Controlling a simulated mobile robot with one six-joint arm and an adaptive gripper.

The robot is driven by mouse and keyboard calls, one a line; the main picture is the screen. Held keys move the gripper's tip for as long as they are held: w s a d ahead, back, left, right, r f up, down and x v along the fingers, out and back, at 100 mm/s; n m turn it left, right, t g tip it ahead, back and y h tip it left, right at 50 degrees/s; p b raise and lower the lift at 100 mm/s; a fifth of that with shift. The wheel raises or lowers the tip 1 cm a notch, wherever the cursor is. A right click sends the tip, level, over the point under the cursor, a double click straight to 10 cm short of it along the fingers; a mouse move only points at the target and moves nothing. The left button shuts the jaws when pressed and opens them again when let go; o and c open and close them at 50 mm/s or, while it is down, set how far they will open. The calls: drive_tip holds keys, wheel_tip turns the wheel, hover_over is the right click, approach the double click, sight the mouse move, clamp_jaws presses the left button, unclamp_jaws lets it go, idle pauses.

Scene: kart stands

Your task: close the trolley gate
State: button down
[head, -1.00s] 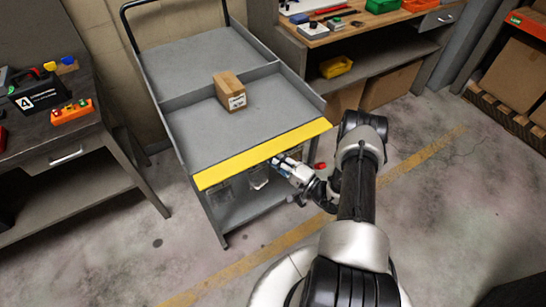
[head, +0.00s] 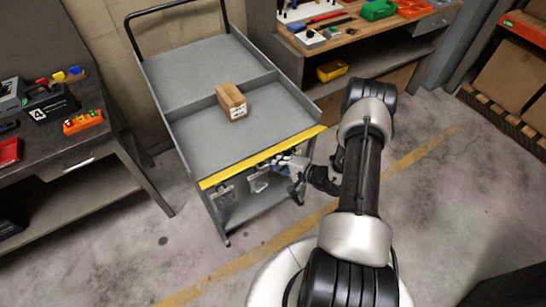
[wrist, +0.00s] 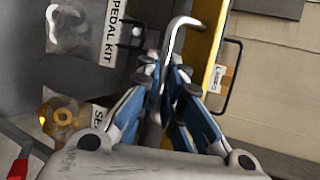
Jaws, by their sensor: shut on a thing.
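The grey trolley (head: 180,120) stands left of my arm, with its yellow-edged gate (head: 262,158) along the near end of the top deck. The gate shows as a narrow yellow strip from above, and I cannot tell whether it is fully upright or latched. My gripper (head: 283,163) is at the outer side of the gate, right of its middle. In the wrist view my blue-tipped fingers (wrist: 168,90) are closed around a bent metal handle (wrist: 181,24) beside the yellow edge (wrist: 208,65).
A small cardboard box (head: 231,101) sits on the trolley's near deck section. Clear labelled bags (head: 257,180) hang below the gate. A workbench (head: 85,150) stands left and another bench (head: 340,40) behind right. Floor in front of the trolley is open.

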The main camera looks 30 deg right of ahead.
sight(274, 154)
wheel_tip(274, 154, up, 2)
drive_tip(key=g+p, duration=0.2)
drive_tip(key=g, duration=0.1)
drive_tip(key=shift+w+r+m+h+p, duration=0.15)
drive_tip(key=shift+m+h+p, duration=0.15)
drive_tip(key=shift+m, duration=0.1)
drive_tip(key=g+p, duration=0.1)
drive_tip(key=r+g+p, duration=0.1)
drive_tip(key=g+p, duration=0.1)
drive_tip(key=shift+w+r+m+g+h, duration=0.2)
drive_tip(key=shift+w+m+g+h, duration=0.1)
drive_tip(key=shift+m, duration=0.1)
drive_tip(key=g+p, duration=0.1)
drive_tip(key=r+g+p, duration=0.1)
drive_tip(key=p, duration=0.1)
drive_tip(key=shift+w+m+g, duration=0.3)
drive_tip(key=shift+w+g, duration=0.1)
drive_tip(key=shift+w+g+p, duration=0.15)
drive_tip(key=shift+g+p, duration=0.25)
drive_tip(key=shift+p, duration=0.35)
drive_tip(key=c, duration=2)
unclamp_jaws()
drive_tip(key=shift+r, duration=0.1)
